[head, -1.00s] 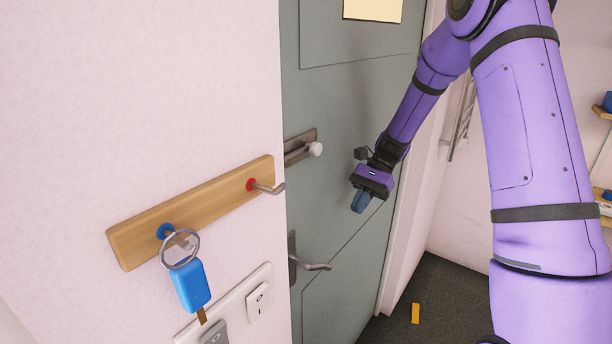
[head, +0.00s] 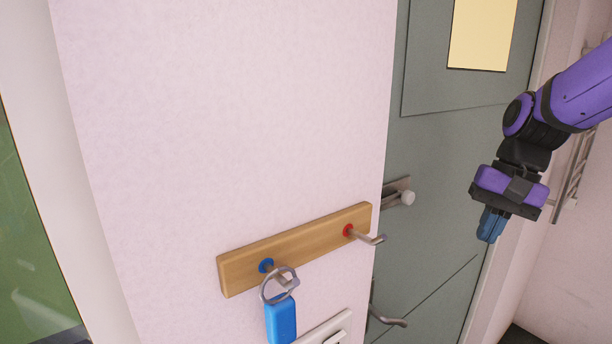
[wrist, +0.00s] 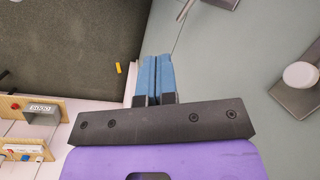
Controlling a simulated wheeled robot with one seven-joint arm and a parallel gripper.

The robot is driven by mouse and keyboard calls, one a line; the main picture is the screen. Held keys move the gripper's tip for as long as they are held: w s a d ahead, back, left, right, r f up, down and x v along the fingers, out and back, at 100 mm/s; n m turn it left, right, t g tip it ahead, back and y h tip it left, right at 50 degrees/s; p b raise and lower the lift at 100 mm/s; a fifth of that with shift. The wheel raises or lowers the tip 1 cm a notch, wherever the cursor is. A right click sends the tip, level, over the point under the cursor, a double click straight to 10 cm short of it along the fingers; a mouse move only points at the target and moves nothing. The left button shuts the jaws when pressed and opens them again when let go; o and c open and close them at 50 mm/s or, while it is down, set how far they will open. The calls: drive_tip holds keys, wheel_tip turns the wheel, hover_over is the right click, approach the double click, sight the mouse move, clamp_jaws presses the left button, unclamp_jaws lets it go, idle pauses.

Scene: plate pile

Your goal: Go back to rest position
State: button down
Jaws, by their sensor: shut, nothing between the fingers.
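My gripper (head: 491,226) is at the right in the head view, in front of the grey door, with its blue fingers pointing down. It is shut and empty. In the wrist view its two blue fingers (wrist: 157,80) lie side by side with only a thin line between them. A blue key fob (head: 281,320) hangs by a metal ring from the blue-marked hook on a wooden rack (head: 310,243), well to the left of my gripper. The red-marked hook (head: 365,236) is bare.
The grey door (head: 435,150) has a latch with a white knob (head: 407,198) and a lever handle (head: 389,320). A white switch plate (head: 330,328) is below the rack. The wrist view shows dark floor (wrist: 80,40), a small yellow object (wrist: 118,68) and wooden shelves (wrist: 38,112).

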drive_tip(key=s+r+n+t+h, duration=0.1)
drive_tip(key=s+r+n+t, duration=0.1)
drive_tip(key=s, duration=0.4)
drive_tip(key=s+r+n+t+h, duration=0.2)
drive_tip(key=s+r+n+t, duration=0.1)
drive_tip(key=s, duration=0.4)
drive_tip(key=shift+s+d+r+t, duration=0.25)
drive_tip(key=shift+d+t, duration=0.2)
drive_tip(key=shift+t, duration=0.15)
